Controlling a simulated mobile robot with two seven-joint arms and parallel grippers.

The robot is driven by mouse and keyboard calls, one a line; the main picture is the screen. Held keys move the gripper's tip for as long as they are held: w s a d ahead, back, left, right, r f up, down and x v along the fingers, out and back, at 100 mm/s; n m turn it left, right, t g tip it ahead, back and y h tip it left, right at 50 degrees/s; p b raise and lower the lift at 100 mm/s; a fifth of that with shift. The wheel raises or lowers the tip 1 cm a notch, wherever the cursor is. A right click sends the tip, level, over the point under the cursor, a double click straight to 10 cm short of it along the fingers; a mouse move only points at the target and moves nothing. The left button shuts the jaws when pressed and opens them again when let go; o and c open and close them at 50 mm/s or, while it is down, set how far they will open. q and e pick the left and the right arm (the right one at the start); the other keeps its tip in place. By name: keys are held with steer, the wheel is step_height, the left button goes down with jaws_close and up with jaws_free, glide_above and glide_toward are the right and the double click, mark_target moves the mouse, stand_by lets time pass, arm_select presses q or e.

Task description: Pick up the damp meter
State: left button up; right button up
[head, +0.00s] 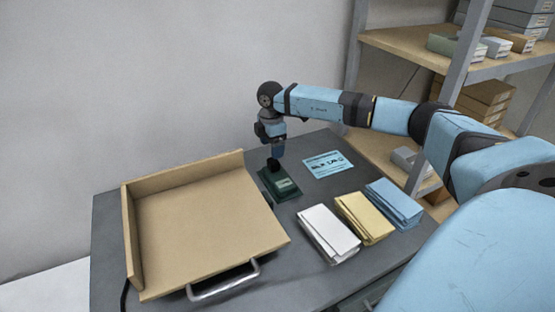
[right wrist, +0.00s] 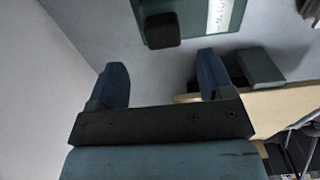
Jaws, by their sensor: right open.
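A dark green device (head: 283,187) with a pale label stands on the grey table, right of the tan tray; I take it to be the damp meter. In the right wrist view a green body (right wrist: 193,12) with a white label and a black knob (right wrist: 162,30) shows at the top edge, partly cut off. My right gripper (head: 277,160) points down at the far end of the device. In the wrist view its jaws (right wrist: 162,75) are open with bare grey table between them. My left gripper is not in view.
The tan tray (head: 205,225) with a metal handle (head: 225,283) fills the table's left side. A blue printed card (head: 328,165) lies right of the device. White (head: 328,235), yellow (head: 364,218) and blue (head: 394,204) paper stacks lie in front. Shelves (head: 405,45) stand at the right.

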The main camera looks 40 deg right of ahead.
mark_target(273, 162)
steer(key=shift+s+d+f, duration=0.1)
steer(key=shift+s+f, duration=0.05)
steer(key=shift+f, duration=1.55)
steer(key=shift+s+f, duration=0.1)
steer(key=shift+f, duration=1.6)
steer(key=c, duration=1.1)
